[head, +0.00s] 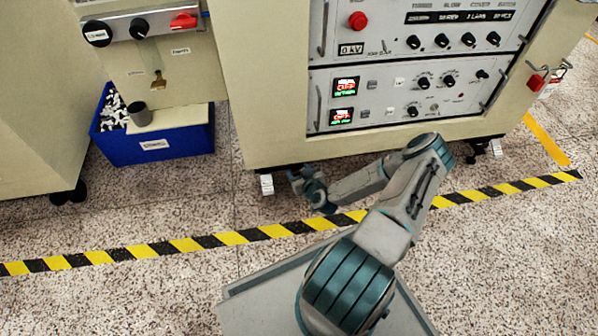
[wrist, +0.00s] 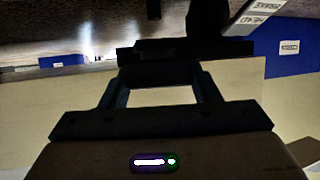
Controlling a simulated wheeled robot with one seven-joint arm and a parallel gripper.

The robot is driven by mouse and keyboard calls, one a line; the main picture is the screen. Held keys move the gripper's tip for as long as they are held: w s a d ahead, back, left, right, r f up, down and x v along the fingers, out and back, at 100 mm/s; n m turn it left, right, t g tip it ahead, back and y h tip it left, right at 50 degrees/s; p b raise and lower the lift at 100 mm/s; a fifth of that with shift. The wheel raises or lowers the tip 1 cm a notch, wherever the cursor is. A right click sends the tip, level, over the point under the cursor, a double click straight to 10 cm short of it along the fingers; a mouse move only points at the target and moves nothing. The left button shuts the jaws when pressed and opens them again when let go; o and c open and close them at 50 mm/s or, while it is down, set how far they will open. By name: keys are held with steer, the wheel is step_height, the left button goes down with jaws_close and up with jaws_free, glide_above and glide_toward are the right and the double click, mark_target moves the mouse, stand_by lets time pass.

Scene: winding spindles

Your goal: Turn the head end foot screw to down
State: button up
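A white tag (head: 267,184) hangs under the front left corner of the cream cabinet (head: 290,150), by its foot. In the wrist view a white tag (wrist: 262,12) shows upside down with words that look like HEAD and BRAKE. A black part (wrist: 207,18) sits beside it, possibly the foot screw; its setting cannot be read. My gripper (head: 309,186) is low in front of the cabinet, just right of the tag in the head view. In the wrist view my gripper (wrist: 160,75) is dark, and whether its fingers are parted or touch the black part is unclear.
A blue bin (head: 155,140) of small parts stands left of the cabinet. Another foot (head: 496,148) shows under the cabinet's right side. A yellow-black floor stripe (head: 215,240) crosses in front.

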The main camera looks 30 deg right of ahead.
steer(key=shift+a+r+m+h+p, duration=0.25)
steer(key=shift+m+h+p, duration=0.35)
steer(key=shift+p, duration=0.4)
steer(key=shift+d+m+g+h+p, duration=0.1)
steer(key=shift+m+g+h+p, duration=0.2)
steer(key=shift+m+h+p, duration=0.4)
steer(key=shift+f+m+h, duration=0.2)
steer(key=shift+m+h, duration=0.1)
steer(key=shift+h, duration=0.3)
steer(key=shift+d, duration=0.1)
steer(key=o, duration=1)
steer(key=shift+s+r+p, duration=0.1)
steer(key=shift+p, duration=0.2)
